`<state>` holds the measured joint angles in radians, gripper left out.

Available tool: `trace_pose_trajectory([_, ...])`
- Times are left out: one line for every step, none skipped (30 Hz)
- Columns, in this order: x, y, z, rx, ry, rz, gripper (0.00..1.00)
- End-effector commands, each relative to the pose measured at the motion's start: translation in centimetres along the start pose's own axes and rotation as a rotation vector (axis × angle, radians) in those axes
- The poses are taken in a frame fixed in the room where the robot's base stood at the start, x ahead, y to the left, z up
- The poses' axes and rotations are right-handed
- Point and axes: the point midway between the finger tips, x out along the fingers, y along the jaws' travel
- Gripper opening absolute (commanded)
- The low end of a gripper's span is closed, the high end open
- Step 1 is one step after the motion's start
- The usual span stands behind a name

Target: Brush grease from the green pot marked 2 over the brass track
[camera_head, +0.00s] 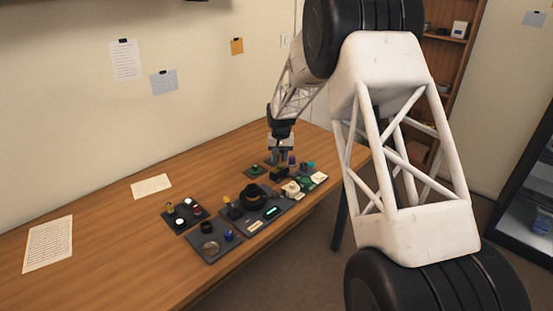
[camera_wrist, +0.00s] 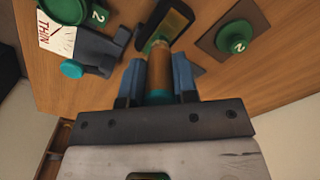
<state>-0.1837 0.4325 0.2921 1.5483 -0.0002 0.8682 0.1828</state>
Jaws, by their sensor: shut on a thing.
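My gripper (camera_wrist: 158,80) is shut on a brush (camera_wrist: 160,68) with a brown handle and a teal end. In the head view my gripper (camera_head: 281,155) is low over the far part of the work area. The brush's far end points at a dark block with a yellowish inset (camera_wrist: 168,28), perhaps the brass track; contact cannot be told.
A white card reading THIN (camera_wrist: 58,37) and a dark holder with a teal knob (camera_wrist: 71,69) are close to the brush. Dark trays with a black ring (camera_head: 253,194) and small parts (camera_head: 183,214) lie nearer.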

Motion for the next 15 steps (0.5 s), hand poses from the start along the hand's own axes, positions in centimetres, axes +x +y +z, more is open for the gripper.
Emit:
trace_pose_trajectory([-0.4,0.0,-0.1,0.000,0.001,0.000,0.03])
trace_pose_trajectory([-0.5,0.0,-0.1,0.000,0.001,0.000,0.03])
trace_pose_trajectory([-1.9,0.0,-0.1,0.000,0.004,-0.001,0.03])
trace_pose_trajectory([-2.2,0.0,0.0,0.000,0.002,0.000,0.03])
trace_pose_trajectory([-2.3,0.0,0.0,0.000,0.000,0.000,0.03])
trace_pose_trajectory([-2.6,0.0,0.0,0.000,0.000,0.000,0.03])
trace_pose_trajectory([-2.9,0.0,0.0,0.000,0.000,0.000,0.03])
trace_pose_trajectory([-3.1,0.0,0.0,0.000,0.000,0.000,0.03])
trace_pose_trajectory([-3.5,0.0,0.0,0.000,0.000,0.000,0.03])
trace_pose_trajectory([-3.8,0.0,0.0,0.000,0.000,0.000,0.03])
trace_pose_trajectory([-4.1,0.0,0.0,0.000,0.000,0.000,0.03])
trace_pose_trajectory([-4.4,0.0,0.0,0.000,0.000,0.000,0.03])
trace_pose_trajectory([-4.7,0.0,0.0,0.000,0.000,0.000,0.03])
trace_pose_trajectory([-5.0,0.0,0.0,0.000,0.000,0.000,0.03])
trace_pose_trajectory([-5.4,0.0,0.0,0.000,0.001,0.000,0.03])
